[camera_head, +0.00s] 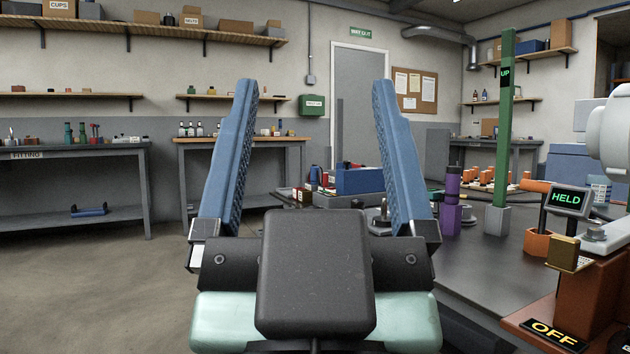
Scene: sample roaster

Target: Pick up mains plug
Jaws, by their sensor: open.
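My gripper (314,88) fills the middle of the head view, its two long blue fingers wide apart and pointing up and away. I cannot make out a mains plug for certain. A small dark and grey object (382,217) shows on the dark worktop (475,262) just beside the right finger, partly hidden by it, and I cannot tell what it is. My gripper's body hides part of the worktop.
On the worktop stand a purple cylinder (452,188), a tall green post (506,125) marked "UP" and a sign reading "HELD" (568,199). A brown block (590,300) marked "OFF" is at the front right. A blue box (358,181) is behind. The floor (95,285) at left is clear.

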